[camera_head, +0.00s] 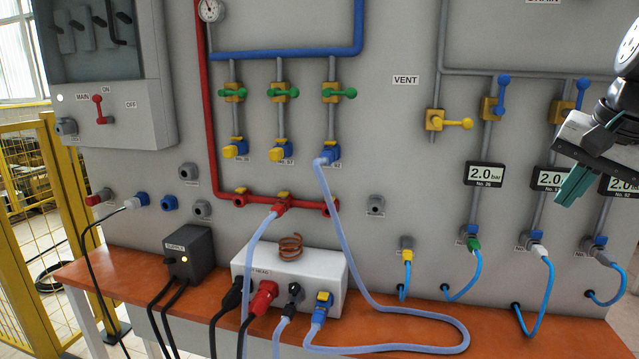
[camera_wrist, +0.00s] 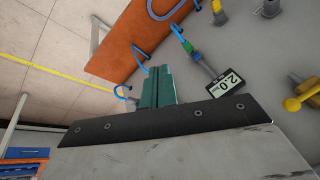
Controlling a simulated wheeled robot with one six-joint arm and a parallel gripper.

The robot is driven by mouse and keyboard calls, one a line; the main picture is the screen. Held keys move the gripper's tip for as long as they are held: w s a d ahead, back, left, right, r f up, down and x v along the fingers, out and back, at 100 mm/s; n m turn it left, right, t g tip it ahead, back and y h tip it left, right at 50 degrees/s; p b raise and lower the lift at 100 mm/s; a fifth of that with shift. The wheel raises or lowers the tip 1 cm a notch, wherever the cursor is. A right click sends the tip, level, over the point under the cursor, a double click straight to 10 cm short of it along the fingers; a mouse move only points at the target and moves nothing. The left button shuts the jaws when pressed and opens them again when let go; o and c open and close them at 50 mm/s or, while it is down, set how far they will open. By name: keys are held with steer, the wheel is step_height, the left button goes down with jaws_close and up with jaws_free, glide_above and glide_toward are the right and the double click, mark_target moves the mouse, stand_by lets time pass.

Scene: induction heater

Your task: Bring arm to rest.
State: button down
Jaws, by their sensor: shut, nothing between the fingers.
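My gripper (camera_head: 574,187) is at the right side of the head view, in front of the wall panel near the 2.0 bar displays. Its green fingers are shut with nothing between them. In the wrist view the green fingers (camera_wrist: 158,86) lie together, pointing toward the orange bench top (camera_wrist: 135,40) and the panel. My arm comes in from the right edge of the head view and hides part of the pipes and displays there.
A white heater head (camera_head: 290,275) with a copper coil (camera_head: 290,247) and a dark supply box (camera_head: 188,255) stand on the orange bench (camera_head: 120,275). Hoses and cables hang over its front. The grey panel (camera_head: 400,150) carries valves and pipes. A yellow fence (camera_head: 30,200) stands left.

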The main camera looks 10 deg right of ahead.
steer(key=s+a+f+n+g, duration=0.1)
steer(key=s+a+f+n, duration=0.4)
steer(key=s+a+f, duration=0.1)
steer(key=s+a+f+n+g, duration=0.2)
steer(key=s+a+f+n, duration=0.3)
steer(key=a+f, duration=0.4)
steer(key=shift+s+a+f+n, duration=0.15)
steer(key=shift+s+a+n, duration=0.2)
steer(key=shift+a, duration=0.9)
